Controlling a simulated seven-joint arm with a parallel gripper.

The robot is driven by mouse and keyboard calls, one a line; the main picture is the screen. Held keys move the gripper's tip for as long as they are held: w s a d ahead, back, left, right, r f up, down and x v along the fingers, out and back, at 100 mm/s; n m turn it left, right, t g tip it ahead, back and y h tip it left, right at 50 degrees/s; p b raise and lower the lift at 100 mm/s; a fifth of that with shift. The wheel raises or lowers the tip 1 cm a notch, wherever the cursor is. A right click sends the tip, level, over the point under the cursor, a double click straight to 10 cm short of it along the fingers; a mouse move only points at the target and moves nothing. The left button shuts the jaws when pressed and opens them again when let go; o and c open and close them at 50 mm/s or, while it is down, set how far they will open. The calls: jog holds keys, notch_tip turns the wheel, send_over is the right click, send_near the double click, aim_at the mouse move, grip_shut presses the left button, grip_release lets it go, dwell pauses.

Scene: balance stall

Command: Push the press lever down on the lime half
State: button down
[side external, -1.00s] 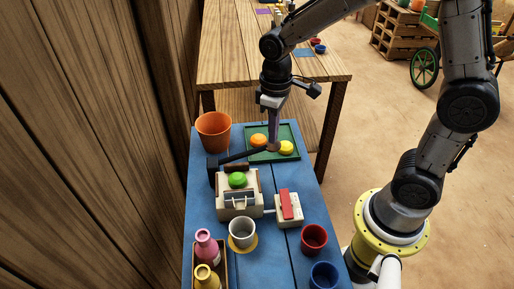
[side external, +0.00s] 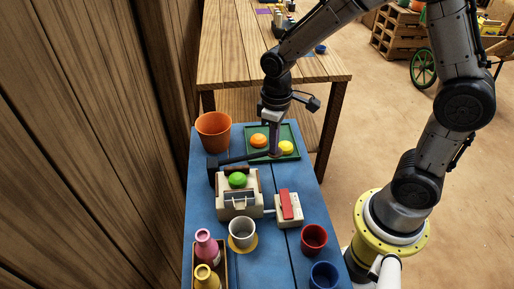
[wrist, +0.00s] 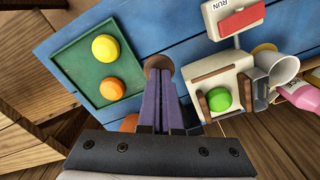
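The cream press (side external: 238,207) stands on the blue table with the green lime half (side external: 238,180) on its top, between brown wooden side pieces. The lime also shows in the wrist view (wrist: 219,99). The dark press lever (side external: 236,160) runs from its pivot at the left of the press out to the right, above and behind the lime. Its round brown knob (wrist: 158,63) shows just beyond my fingertips in the wrist view. My gripper (side external: 275,152) points down at the knob end, fingers together with nothing visible between them. Whether they touch the knob is hard to tell.
A green tray (side external: 293,133) with an orange half and a yellow half lies behind the lever end. An orange bucket (side external: 213,131) stands back left. A white cup (side external: 242,233), a red-switched box (side external: 289,209), red and blue cups and bottles stand in front.

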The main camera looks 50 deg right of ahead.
jog(key=shift+s+d+f, duration=0.15)
jog(key=shift+f, duration=1.25)
jog(key=shift+w+a+r, duration=0.1)
jog(key=shift+a+r, duration=0.05)
jog(key=shift+r, duration=1.55)
jog(key=shift+w+a+r, duration=0.1)
jog(key=shift+r, duration=1.6)
jog(key=shift+r, duration=0.2)
notch_tip(320, 180, up, 7)
jog(key=s+d+t, duration=0.1)
jog(key=s+t, duration=0.1)
jog(key=s+d+r+m+t, duration=0.1)
jog(key=s+r+m+t, duration=0.2)
jog(key=s, duration=1)
jog(key=shift+s+d+r+t, duration=0.15)
jog(key=shift+s+r+t, duration=0.15)
jog(key=shift+s, duration=0.1)
